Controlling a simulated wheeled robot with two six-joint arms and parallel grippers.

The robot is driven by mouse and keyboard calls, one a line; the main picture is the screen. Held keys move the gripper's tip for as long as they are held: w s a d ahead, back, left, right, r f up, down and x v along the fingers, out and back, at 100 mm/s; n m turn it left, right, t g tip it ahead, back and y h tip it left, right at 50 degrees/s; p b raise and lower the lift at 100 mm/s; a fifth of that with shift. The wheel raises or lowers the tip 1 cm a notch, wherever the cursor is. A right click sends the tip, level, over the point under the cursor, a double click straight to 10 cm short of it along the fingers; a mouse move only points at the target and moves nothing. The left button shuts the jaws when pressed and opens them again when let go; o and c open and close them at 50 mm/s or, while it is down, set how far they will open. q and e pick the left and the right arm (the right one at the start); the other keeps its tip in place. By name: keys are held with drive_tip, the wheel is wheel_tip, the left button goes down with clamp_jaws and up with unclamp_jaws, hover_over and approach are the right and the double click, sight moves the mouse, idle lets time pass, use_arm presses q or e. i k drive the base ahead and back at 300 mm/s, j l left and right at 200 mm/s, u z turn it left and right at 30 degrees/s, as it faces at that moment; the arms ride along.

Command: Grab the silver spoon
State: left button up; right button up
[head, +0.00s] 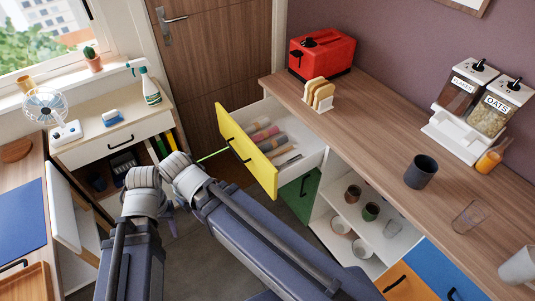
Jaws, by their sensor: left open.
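I cannot make out a silver spoon for certain. A small pale object (287,159) lies at the near end of the open yellow-fronted drawer (246,150), too small to identify. My left gripper (171,203) is low between my two forearms, mostly hidden by the wrists; it is open, over the floor and apart from the drawer. My right arm crosses the middle toward the left, and its gripper is hidden behind its wrist.
Several rolled cloths (265,135) lie in the drawer. A wooden counter (375,125) holds a red toaster (321,54), a toast rack (319,95), dispensers (480,110) and a dark cup (420,171). Shelves with cups are below. A white cabinet door (62,207) stands open at left.

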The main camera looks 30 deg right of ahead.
sight(279, 167)
drive_tip(key=k+j+z, duration=0.1)
drive_tip(key=z, duration=1.25)
drive_tip(key=i+l+z, duration=0.1)
drive_tip(key=z, duration=0.65)
drive_tip(key=i+l, duration=0.1)
drive_tip(key=i, duration=0.2)
